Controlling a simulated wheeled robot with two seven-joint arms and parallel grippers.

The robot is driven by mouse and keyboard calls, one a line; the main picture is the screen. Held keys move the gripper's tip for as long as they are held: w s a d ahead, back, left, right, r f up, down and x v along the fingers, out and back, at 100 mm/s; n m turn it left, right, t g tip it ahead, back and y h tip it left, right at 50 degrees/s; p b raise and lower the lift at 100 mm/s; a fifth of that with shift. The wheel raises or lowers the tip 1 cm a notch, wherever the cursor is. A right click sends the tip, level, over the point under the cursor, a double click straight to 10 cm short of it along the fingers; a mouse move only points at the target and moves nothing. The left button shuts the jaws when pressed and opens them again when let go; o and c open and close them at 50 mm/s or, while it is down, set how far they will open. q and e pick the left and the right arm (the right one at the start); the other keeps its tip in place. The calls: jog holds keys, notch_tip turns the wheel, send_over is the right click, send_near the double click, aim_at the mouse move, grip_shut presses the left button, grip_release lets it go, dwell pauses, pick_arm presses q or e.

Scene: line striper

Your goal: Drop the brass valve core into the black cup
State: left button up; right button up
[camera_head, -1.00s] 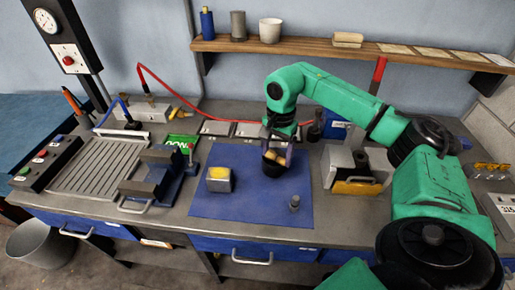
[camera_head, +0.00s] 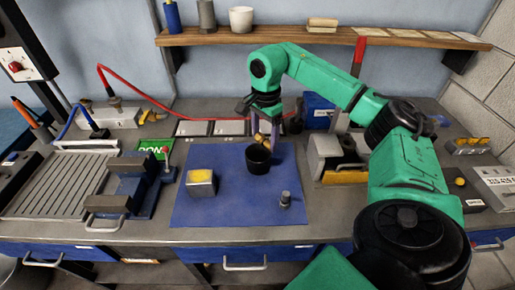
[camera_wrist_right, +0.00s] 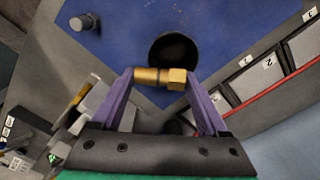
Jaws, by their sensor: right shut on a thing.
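The black cup (camera_head: 258,161) stands upright on the blue mat (camera_head: 225,208), toward its back edge. My right gripper (camera_head: 265,138) is just behind and above the cup in the head view. In the right wrist view its purple fingers (camera_wrist_right: 160,80) are shut on the brass valve core (camera_wrist_right: 147,76), which lies crosswise between the tips. The cup's dark mouth (camera_wrist_right: 174,48) shows just beyond the core, apart from the fingers. In the head view the core is small and hard to make out. My left gripper is in neither view.
A block with a yellow top (camera_head: 201,183) and a small grey metal part (camera_head: 285,199) stand on the mat. A vise (camera_head: 125,187) is at the left and a grey block fixture (camera_head: 334,157) at the right. White numbered cards (camera_wrist_right: 253,77) lie behind the mat.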

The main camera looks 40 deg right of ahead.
jog(key=o, duration=1.3)
jog(key=shift+s+r, duration=0.1)
jog(key=shift+r, duration=0.3)
notch_tip(320, 180, up, 7)
jog(key=shift+f, duration=0.1)
notch_tip(320, 180, up, 7)
jog(key=p, duration=0.4)
